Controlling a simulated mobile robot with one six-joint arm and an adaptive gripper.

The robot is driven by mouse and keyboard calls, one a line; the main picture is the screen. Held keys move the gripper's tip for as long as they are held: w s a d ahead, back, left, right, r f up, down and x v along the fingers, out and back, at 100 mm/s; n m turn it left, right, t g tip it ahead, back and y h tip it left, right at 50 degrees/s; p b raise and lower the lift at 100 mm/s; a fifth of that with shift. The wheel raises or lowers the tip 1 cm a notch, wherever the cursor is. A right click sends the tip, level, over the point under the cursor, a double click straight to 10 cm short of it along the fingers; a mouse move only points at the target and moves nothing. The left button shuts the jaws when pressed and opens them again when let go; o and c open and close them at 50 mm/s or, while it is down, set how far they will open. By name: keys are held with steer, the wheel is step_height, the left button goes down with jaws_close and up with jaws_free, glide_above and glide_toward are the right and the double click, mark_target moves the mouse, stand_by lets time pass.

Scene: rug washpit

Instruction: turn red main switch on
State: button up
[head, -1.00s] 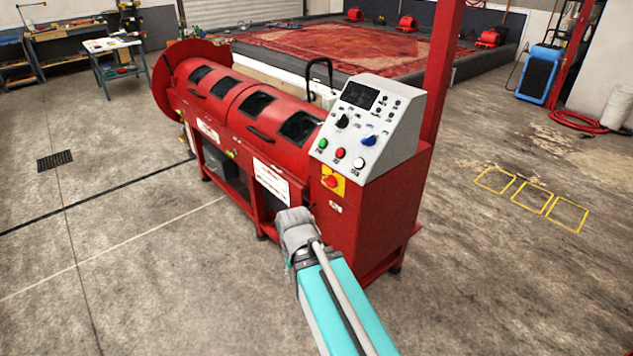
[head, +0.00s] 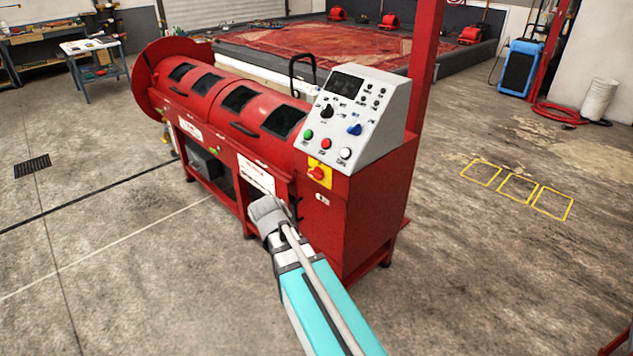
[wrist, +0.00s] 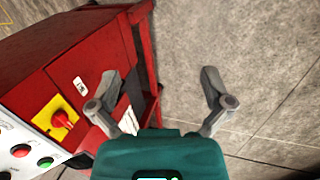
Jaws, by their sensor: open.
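The red main switch (head: 318,173) is a red rotary knob on a yellow plate, on the front end of the red machine below its control panel. It also shows in the wrist view (wrist: 63,119), at the left. My gripper (wrist: 165,95) is open, with its two grey fingers spread and nothing between them. In the wrist view the switch lies left of the fingers, apart from them.
The grey control panel (head: 352,115) above the switch carries green, red and white buttons and several knobs. The red machine (head: 366,210) stands on open concrete floor. A red post (head: 424,70) rises behind it. Yellow floor outlines (head: 517,187) lie to the right.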

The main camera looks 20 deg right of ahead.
steer(key=w+d+f+n+h+b, duration=0.4)
steer(key=w+d+b, duration=0.1)
steer(key=w, duration=0.4)
steer(key=n+t+h+b, duration=0.5)
steer(key=n+h+b, duration=0.5)
steer(key=n+b, duration=0.35)
glide_toward(312, 175)
steer(key=v, duration=0.3)
steer(key=shift+s+d+r+n, duration=0.2)
steer(key=shift+d+n, duration=0.05)
steer(key=shift+n, duration=0.2)
steer(key=x, duration=1.3)
steer(key=shift+w+d+f, duration=0.2)
steer(key=shift+w+d, duration=0.1)
steer(key=shift+d, duration=0.05)
